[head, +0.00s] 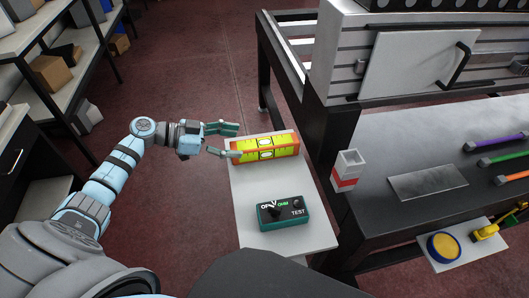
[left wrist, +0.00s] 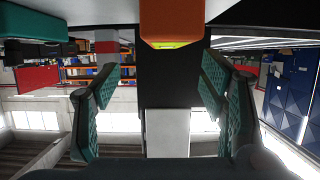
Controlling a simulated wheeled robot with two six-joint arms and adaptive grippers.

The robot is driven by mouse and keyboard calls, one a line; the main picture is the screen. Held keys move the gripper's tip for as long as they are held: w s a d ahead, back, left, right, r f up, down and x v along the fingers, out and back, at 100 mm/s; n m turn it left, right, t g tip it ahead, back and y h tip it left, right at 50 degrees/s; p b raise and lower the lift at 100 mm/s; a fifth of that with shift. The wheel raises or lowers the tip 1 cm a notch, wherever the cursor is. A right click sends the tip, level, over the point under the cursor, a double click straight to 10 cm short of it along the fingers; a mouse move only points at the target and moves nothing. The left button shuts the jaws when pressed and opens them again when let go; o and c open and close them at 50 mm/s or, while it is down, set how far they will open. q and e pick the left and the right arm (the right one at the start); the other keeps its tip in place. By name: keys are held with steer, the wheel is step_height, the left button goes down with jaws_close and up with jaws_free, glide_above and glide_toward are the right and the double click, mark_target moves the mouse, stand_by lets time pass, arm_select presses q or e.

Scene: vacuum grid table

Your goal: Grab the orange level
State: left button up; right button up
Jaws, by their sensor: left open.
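The orange level (head: 265,147), with yellow-green windows, lies on the far end of a narrow light-grey shelf (head: 314,216) in the head view. In the left wrist view, which looks upside down, the level (left wrist: 171,24) shows end-on at the top centre. My left gripper (head: 239,142) is open and empty at the level's left end. One finger is beyond that end and the other is close to its near corner; I cannot tell if it touches. In the left wrist view the gripper's two fingers (left wrist: 158,78) stand wide apart below the level. My right gripper is not in view.
A teal test box (head: 284,213) with a black knob sits nearer on the same shelf. A dark workbench (head: 448,203) on the right holds a red-white box (head: 347,171) and several coloured tools. Shelving (head: 60,62) stands at left. Open red floor lies beyond the gripper.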

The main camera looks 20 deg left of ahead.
mark_target(263, 142)
arm_select(q)
steer(key=x, duration=0.3)
steer(key=b+x, duration=0.1)
steer(key=x, duration=0.3)
steer(key=b+x, duration=0.1)
steer(key=x, duration=0.2)
steer(key=shift+w+a+f, duration=0.15)
steer(key=shift+w+a, duration=0.05)
steer(key=shift+w, duration=0.3)
jaws_close()
